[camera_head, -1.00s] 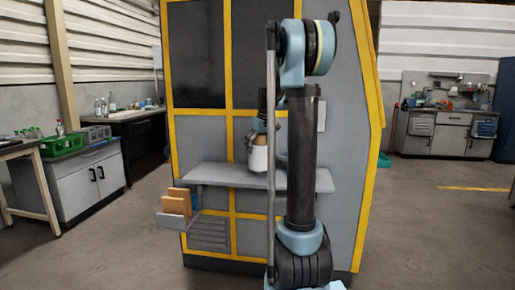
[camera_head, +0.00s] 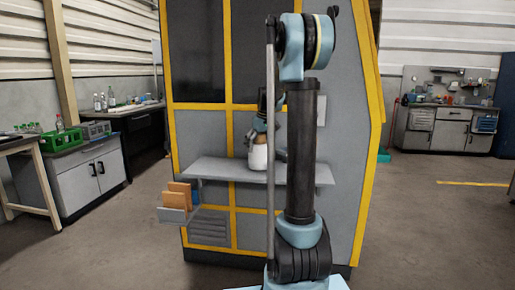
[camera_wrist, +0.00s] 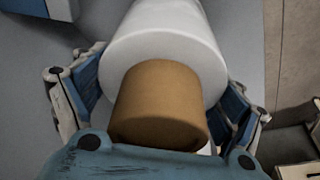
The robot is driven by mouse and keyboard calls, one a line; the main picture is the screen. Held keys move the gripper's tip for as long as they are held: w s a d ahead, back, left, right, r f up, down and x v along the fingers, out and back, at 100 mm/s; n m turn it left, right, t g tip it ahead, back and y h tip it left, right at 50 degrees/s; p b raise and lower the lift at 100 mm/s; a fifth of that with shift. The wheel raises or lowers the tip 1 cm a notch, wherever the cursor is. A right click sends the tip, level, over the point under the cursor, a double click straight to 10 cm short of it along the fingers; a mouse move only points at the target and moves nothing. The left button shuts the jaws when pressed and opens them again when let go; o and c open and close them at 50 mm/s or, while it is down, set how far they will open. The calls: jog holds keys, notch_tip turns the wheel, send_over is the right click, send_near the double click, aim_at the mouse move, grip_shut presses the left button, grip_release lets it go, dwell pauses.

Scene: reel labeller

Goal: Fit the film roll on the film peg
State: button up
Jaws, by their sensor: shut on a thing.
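The film roll is a white cylinder with a brown core sticking out of the end nearest my wrist; it fills the middle of the wrist view (camera_wrist: 165,38). My gripper (camera_wrist: 165,95) is shut on it, with a blue-padded finger on each side. In the head view the white roll (camera_head: 258,158) hangs below my gripper (camera_head: 259,137), upright or nearly so, at the grey shelf of the machine. I cannot tell whether its lower end touches the shelf. I cannot make out the film peg in either view; my arm covers part of the shelf.
The grey shelf (camera_head: 210,168) juts from the yellow-framed machine (camera_head: 345,150). A small rack with brown boards (camera_head: 178,197) stands out at its lower left. A bench with a green crate (camera_head: 62,142) is at the left. The floor on the right is clear.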

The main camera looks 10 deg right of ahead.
jog(key=o, duration=1.5)
jog(key=v, duration=1.2)
jog(key=s+a+f+m, duration=0.15)
jog(key=s+f, duration=0.35)
jog(key=s, duration=0.7)
jog(key=s+f+m, duration=0.2)
jog(key=s+f, duration=0.2)
jog(key=s, duration=0.8)
jog(key=s+f, duration=0.6)
jog(key=s+f+m+h, duration=0.1)
jog(key=s+f, duration=0.5)
jog(key=s+f+m, duration=0.1)
jog(key=s+f, duration=0.4)
jog(key=s, duration=0.1)
jog(key=shift+d+f+m+h, duration=0.15)
jog(key=shift+f+m+h, duration=0.15)
jog(key=shift+f, duration=0.1)
